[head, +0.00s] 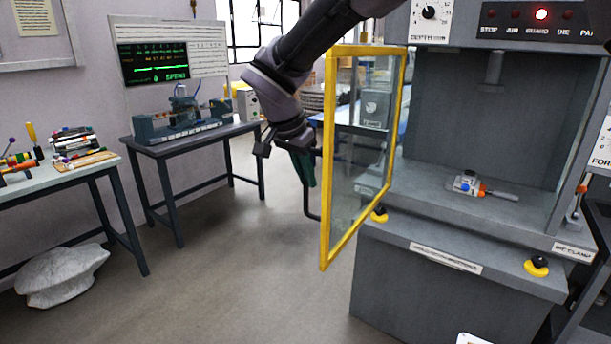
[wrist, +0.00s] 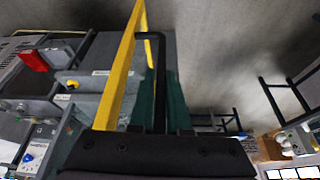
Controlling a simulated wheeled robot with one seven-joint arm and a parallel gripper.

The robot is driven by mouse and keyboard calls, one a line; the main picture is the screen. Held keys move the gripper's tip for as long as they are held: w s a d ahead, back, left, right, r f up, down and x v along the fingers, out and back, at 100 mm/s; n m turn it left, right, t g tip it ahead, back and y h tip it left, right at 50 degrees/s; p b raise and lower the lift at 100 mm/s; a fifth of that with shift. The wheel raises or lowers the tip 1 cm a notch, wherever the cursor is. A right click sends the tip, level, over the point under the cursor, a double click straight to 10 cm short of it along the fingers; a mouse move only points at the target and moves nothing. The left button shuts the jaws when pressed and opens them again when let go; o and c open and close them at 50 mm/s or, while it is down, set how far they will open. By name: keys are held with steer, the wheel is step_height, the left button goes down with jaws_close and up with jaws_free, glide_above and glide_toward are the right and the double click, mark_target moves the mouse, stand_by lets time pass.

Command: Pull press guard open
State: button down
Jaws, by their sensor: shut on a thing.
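The press guard, a clear panel in a yellow frame (head: 325,160), stands swung out to the left of the press (head: 480,100), angled toward me. The press opening is uncovered. In the wrist view the guard's yellow frame (wrist: 122,65) runs up beside my gripper. My gripper (head: 303,168) is at the outer left side of the guard. Its dark green fingers (wrist: 160,100) are shut on the black guard handle (wrist: 158,60). The handle's lower end (head: 312,214) also shows in the head view.
A small part with orange and blue pieces (head: 470,184) lies on the press bed. Yellow-ringed buttons (head: 537,262) sit on the press front.

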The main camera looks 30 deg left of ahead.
steer(key=c, duration=0.9)
jaws_free()
steer(key=shift+w, duration=0.1)
steer(key=v, duration=1)
steer(key=shift+r, duration=0.35)
